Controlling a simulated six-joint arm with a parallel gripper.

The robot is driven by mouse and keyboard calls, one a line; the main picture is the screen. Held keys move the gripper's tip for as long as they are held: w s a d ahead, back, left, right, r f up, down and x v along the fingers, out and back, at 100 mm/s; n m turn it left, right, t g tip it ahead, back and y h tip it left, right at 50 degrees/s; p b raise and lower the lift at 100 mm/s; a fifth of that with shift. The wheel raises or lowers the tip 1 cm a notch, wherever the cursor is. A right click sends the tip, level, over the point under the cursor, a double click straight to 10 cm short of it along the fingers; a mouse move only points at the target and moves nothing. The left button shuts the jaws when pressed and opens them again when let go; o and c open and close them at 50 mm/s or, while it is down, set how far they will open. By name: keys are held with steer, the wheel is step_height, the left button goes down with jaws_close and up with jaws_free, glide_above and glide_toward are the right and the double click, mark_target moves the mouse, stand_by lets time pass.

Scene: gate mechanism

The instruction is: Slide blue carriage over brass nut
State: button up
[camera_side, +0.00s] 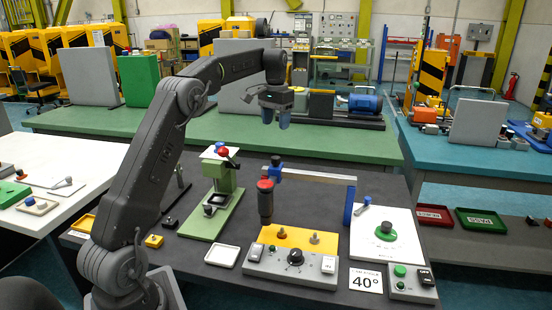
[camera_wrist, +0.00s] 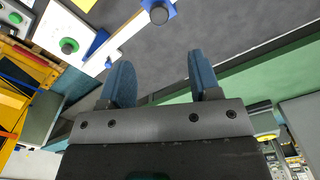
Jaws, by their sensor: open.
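The blue carriage (camera_side: 275,173) sits at the left end of a grey overhead rail (camera_side: 318,176). A dark cylinder with a red band (camera_side: 265,200) is beside it. In the wrist view the blue carriage (camera_wrist: 172,9) is at the top edge. My gripper (camera_side: 276,117) is open and empty, high above and behind the rail. Its blue fingers are spread in the wrist view (camera_wrist: 162,78).
A green press (camera_side: 218,190) stands left of the rail. A blue post (camera_side: 349,208) supports the rail's right end, next to a white plate with a green dial (camera_side: 385,232). A grey control box (camera_side: 292,264) and a "40°" card (camera_side: 365,280) are in front.

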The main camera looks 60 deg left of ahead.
mark_target(276, 157)
step_height(276, 157, down, 12)
steer(key=shift+f, duration=0.25)
stand_by(0.3)
jaws_close()
stand_by(0.4)
